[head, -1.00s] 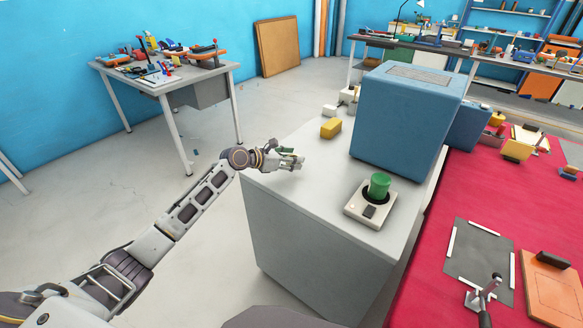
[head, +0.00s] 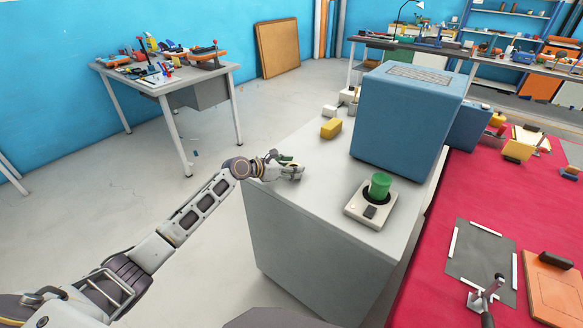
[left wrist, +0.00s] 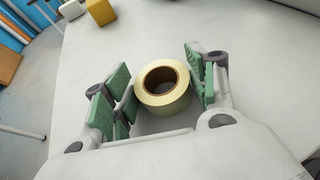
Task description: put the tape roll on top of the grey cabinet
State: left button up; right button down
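The tape roll (left wrist: 163,86) is pale cream with a brown core. It is seen in the left wrist view between the green finger pads of my left gripper (left wrist: 162,90). In the head view my left gripper (head: 287,167) is low over the near left part of the grey cabinet's top (head: 315,180). Whether the roll touches the top is hard to tell. My right gripper is not in view.
A big blue box (head: 400,120) stands on the cabinet. A yellow block (head: 331,128) and a device with a green cylinder (head: 371,205) are also there. A red table (head: 460,205) adjoins on the right. The cabinet top around my gripper is clear.

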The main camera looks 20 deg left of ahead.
pick_arm(q)
jog(key=shift+o, duration=1)
